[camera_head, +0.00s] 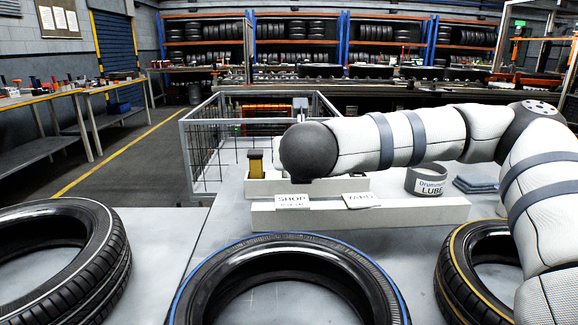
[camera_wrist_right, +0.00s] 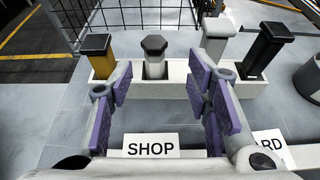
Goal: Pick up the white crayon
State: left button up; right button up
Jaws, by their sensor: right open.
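In the wrist view a white holder (camera_wrist_right: 180,89) carries several upright sticks. My right gripper (camera_wrist_right: 160,75) is open, with purple pads on either side of the hexagonal stick, and holds nothing. In the head view my right arm hides this gripper. My left gripper is not in view.
A yellow-and-black stick (camera_wrist_right: 96,48) and a dark stick (camera_wrist_right: 268,48) stand at the holder's ends. SHOP (camera_head: 293,201) and YARD (camera_head: 361,200) signs stand in front. A LUBE tub (camera_head: 426,181) and folded cloths (camera_head: 475,185) lie right. Tyres (camera_head: 290,250) line the near side.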

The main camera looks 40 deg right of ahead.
jog(key=x, duration=0.6)
jog(key=b+x, duration=0.1)
jog(key=x, duration=0.2)
jog(key=shift+w+a+f, duration=0.15)
jog(key=shift+a+f, duration=0.15)
jog(key=shift+a, duration=0.05)
jog(key=shift+w+d, duration=0.25)
jog(key=shift+w, duration=0.1)
grip_shut()
